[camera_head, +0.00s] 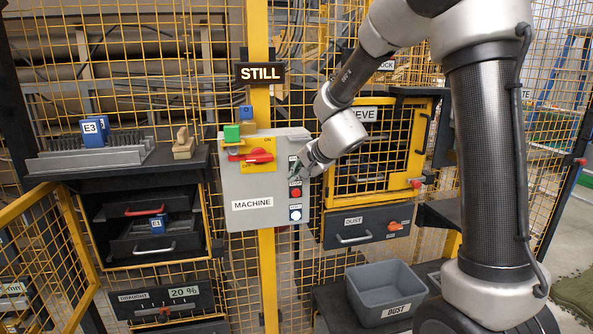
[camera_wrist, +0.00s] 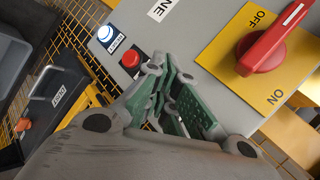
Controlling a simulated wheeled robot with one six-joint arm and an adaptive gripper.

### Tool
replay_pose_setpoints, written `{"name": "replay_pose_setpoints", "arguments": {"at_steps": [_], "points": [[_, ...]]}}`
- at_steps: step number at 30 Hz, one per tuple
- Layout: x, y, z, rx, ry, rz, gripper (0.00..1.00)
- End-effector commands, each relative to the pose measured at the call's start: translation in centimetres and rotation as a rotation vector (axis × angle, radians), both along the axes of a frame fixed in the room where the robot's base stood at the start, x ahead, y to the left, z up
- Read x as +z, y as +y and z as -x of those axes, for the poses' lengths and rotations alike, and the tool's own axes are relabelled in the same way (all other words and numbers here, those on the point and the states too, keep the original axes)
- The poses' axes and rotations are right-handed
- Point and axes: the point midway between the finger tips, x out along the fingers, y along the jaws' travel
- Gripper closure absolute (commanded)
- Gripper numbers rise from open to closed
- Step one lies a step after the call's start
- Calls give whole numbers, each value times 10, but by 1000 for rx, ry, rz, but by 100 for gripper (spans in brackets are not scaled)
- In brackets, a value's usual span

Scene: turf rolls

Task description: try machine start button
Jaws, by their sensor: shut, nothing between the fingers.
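The grey machine box (camera_head: 250,190) hangs on the yellow post. Its red rotary switch (camera_head: 252,156) on a yellow plate lies roughly sideways; the wrist view shows this switch (camera_wrist: 262,50) with ON and OFF marks. A red button (camera_head: 295,192) and a white button with a blue ring (camera_head: 295,214) sit in the right column. The wrist view shows the red button (camera_wrist: 130,59) and white button (camera_wrist: 106,34) too. My gripper (camera_head: 295,170) is shut and empty at the column's upper part, above the red button. Its green-padded fingers (camera_wrist: 172,80) hide whatever lies behind them. I cannot tell whether they touch the box.
A lit sign (camera_head: 262,73) reads STILL. Coloured blocks (camera_head: 240,131) stand on the box top. A yellow-framed sieve cabinet (camera_head: 375,150) and dust drawer (camera_head: 366,226) are close on the right, with a grey dust bin (camera_head: 384,288) below. A shelf unit (camera_head: 145,210) stands left.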

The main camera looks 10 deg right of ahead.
Motion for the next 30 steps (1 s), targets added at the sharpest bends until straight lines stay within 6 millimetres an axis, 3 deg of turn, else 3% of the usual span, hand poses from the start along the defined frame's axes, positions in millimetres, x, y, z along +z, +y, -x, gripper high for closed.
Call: {"name": "replay_pose_setpoints", "arguments": {"at_steps": [10,24,30], "points": [[0,0,3,0,0,0,100],[1,0,46,-1,-1,0,100],[0,0,51,1,0,1,100]]}}
